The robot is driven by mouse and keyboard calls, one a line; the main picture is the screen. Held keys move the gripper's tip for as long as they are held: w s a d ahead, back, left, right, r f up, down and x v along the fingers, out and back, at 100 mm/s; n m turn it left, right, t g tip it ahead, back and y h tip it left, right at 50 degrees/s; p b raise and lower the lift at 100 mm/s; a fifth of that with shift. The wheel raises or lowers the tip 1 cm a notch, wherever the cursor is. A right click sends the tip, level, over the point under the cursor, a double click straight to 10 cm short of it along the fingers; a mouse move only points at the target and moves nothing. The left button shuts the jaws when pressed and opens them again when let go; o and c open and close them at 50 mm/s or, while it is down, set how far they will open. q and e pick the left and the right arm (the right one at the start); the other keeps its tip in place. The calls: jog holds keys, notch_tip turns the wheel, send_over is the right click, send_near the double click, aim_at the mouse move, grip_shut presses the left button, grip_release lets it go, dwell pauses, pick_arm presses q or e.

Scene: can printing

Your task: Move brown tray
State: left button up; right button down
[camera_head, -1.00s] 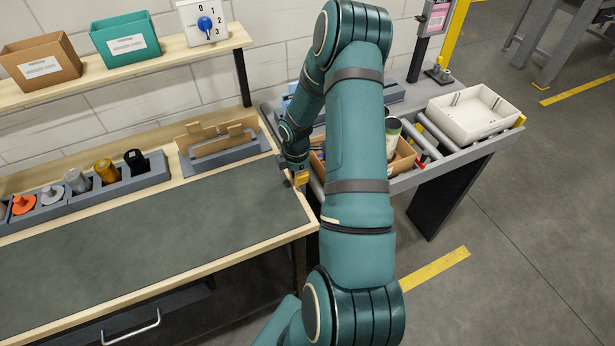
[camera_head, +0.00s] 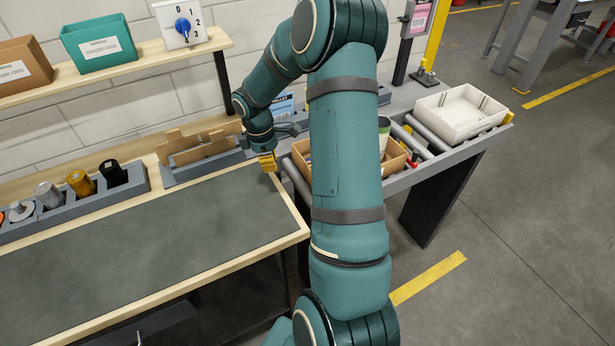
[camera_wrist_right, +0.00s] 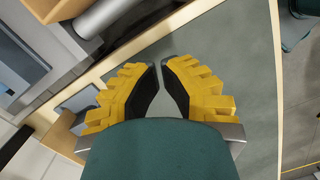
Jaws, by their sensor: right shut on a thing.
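The brown tray (camera_head: 396,164) sits on the roller stand right of the bench, holding cans; my right arm hides its middle. A brown corner (camera_wrist_right: 52,8), seemingly the tray's, shows at the top left of the right wrist view. My right gripper (camera_head: 266,163) is above the bench's right end, left of the tray and apart from it. In the right wrist view its yellow fingers (camera_wrist_right: 161,70) are close together, with green mat visible past their tips. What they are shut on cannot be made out. My left gripper is not in view.
A white tray (camera_head: 455,121) stands farther right on the rollers. A grey holder with brown panels (camera_head: 200,147) is just left of my right gripper. Dark and yellow cylinders (camera_head: 82,183) stand in a rack. The green bench mat (camera_head: 150,250) is clear.

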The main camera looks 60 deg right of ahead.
jog(key=shift+w+a+f+m+g+b, duration=0.15)
jog(key=shift+w+f+m+g+b, duration=0.15)
jog(key=shift+w+f+m+b, duration=0.3)
jog(key=shift+s+r, duration=0.2)
jog(key=shift+s, duration=0.05)
jog(key=shift+s+d+r, duration=0.1)
jog(key=shift+s+d, duration=0.15)
jog(key=shift+s, duration=0.05)
jog(key=s+d, duration=0.1)
jog(key=s, duration=0.2)
jog(key=s+d, duration=0.2)
jog(key=s, duration=0.1)
jog(key=s+d+f, duration=0.1)
jog(key=s+d, duration=0.1)
jog(key=s, duration=0.2)
jog(key=shift+w+f, duration=0.15)
jog(key=shift+f, duration=0.2)
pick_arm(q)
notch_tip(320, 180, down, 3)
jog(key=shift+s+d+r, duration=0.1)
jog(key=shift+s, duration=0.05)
